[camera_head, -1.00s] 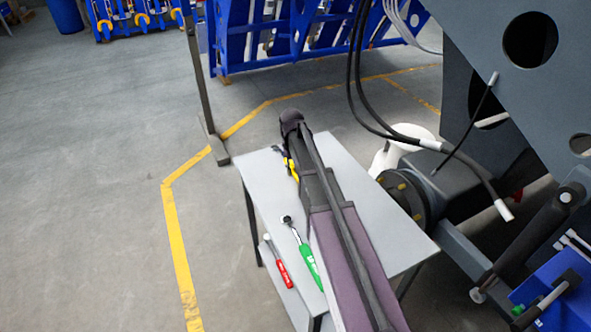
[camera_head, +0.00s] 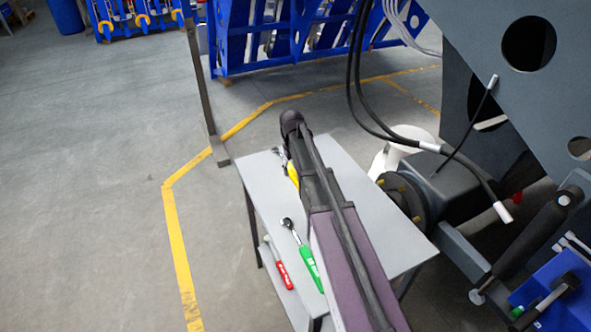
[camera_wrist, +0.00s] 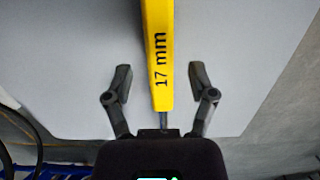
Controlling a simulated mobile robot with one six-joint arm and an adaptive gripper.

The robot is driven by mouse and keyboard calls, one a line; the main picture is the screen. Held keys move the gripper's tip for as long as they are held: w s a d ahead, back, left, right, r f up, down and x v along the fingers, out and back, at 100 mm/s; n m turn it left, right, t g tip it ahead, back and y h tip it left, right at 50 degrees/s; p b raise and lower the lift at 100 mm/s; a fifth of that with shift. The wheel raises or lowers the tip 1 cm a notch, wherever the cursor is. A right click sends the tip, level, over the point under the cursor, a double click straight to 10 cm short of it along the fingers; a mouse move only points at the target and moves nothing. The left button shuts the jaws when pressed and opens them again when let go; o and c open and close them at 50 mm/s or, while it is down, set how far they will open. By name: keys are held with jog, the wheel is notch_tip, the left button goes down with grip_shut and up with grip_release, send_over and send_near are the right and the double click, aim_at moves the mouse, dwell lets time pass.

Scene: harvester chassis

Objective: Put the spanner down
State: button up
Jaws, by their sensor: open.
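The spanner (camera_head: 292,174) has a yellow handle and a silver head, and lies on the far left part of the grey table top (camera_head: 360,170). In the wrist view its yellow handle (camera_wrist: 159,55), marked "17 mm", runs between the two fingers of my gripper (camera_wrist: 161,76). The fingers are spread, with a visible gap on both sides of the handle. In the head view my arm hides part of the table and most of the gripper.
A green-handled ratchet (camera_head: 308,262) lies near the table's left edge. A red-handled tool (camera_head: 280,268) lies on the lower shelf. The grey chassis (camera_head: 450,205) with hanging black hoses (camera_head: 362,100) stands close on the right. The floor at left is clear.

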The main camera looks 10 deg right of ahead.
notch_tip(320, 180, up, 11)
jog(key=w+p, duration=0.1)
jog(key=p, duration=0.9)
jog(key=shift+p, duration=0.3)
jog(key=shift+w+a, duration=0.1)
jog(key=s+a+m+t, duration=0.1)
jog(key=s+a+m, duration=0.1)
jog(key=s, duration=2.1)
jog(key=shift+a, duration=0.3)
jog(key=shift+s, duration=0.1)
dwell(0.7)
jog(key=shift+c, duration=1)
